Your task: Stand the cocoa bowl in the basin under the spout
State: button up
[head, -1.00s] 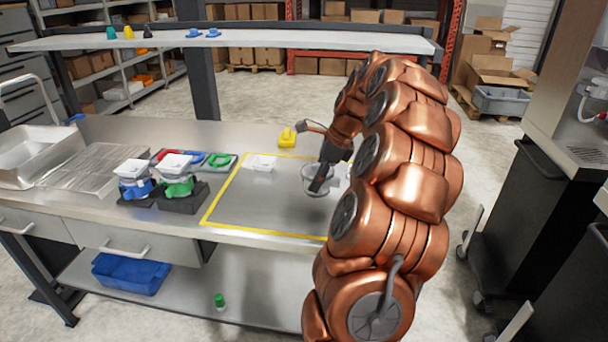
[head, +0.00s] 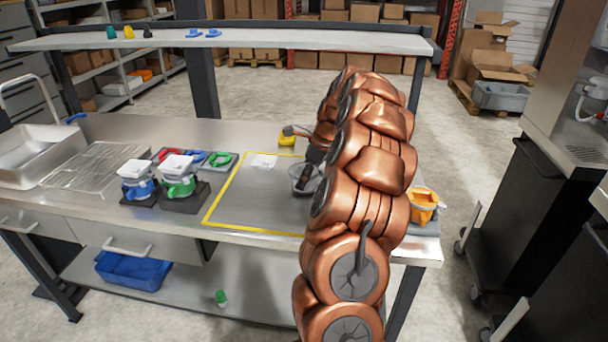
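A grey, see-through-looking bowl (head: 303,184) is at the right part of the yellow-outlined area on the bench in the head view. My gripper (head: 305,176) is at this bowl, with a dark finger reaching in over its rim. It appears shut on the rim, but my arm hides part of the grip. I cannot tell whether the bowl touches the bench, and its contents are unclear. A metal sink basin (head: 30,150) is at the far left of the bench, with a curved spout (head: 32,82) above it.
Blue (head: 138,182) and green (head: 179,180) dispensers with white tops stand left of the yellow outline. A drying grid (head: 93,168) lies beside the basin. An orange container (head: 423,203) stands at the right end. A shelf (head: 240,40) spans above the bench.

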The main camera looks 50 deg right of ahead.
aim_at(318, 178)
jog(key=shift+f, duration=0.2)
jog(key=shift+f, duration=0.15)
jog(key=o, duration=1.1)
jog(key=shift+b+v, duration=0.9)
jog(key=shift+v, duration=5.25)
jog(key=shift+w, duration=0.1)
